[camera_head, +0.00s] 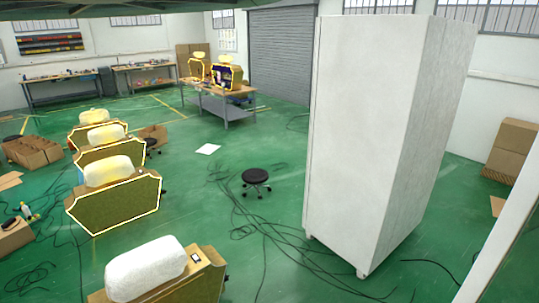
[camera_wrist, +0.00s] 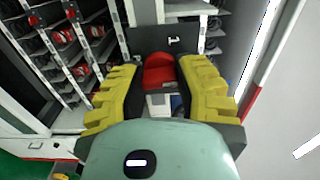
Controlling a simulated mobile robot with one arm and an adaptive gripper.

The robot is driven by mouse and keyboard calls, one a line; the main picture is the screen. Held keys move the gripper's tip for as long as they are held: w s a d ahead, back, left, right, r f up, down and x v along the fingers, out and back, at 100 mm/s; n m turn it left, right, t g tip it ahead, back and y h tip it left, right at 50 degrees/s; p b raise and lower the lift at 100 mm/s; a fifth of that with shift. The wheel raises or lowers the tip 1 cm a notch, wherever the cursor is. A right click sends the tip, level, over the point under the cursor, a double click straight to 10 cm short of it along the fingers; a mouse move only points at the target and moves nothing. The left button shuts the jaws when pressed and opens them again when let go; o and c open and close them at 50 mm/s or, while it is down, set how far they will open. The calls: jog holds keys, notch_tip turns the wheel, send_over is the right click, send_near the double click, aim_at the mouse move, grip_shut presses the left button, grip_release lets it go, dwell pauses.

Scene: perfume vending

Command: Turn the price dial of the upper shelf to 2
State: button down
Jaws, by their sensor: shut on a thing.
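In the wrist view, the red price dial (camera_wrist: 159,72) sits between the two yellow-padded fingers of my gripper (camera_wrist: 158,76). My gripper is shut on the dial, with a finger on each side. A dark plate (camera_wrist: 146,40) lies behind the dial and bears a white mark that looks like a 1, at the dial's upper right. The fingers hide the dial's sides. Neither the dial nor my gripper shows in the head view.
Shelves (camera_wrist: 63,57) with red and dark items stand at the left of the wrist view. A white panel with a red edge is at the right. The head view shows a tall white cabinet (camera_head: 358,130), a black stool (camera_head: 256,177) and cables on the green floor.

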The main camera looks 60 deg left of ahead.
jog(key=shift+s+m, duration=0.15)
jog(key=shift+m, duration=0.25)
jog(key=c, duration=0.6)
grip_release()
jog(key=a, duration=1.2)
jog(key=shift+s, duration=0.3)
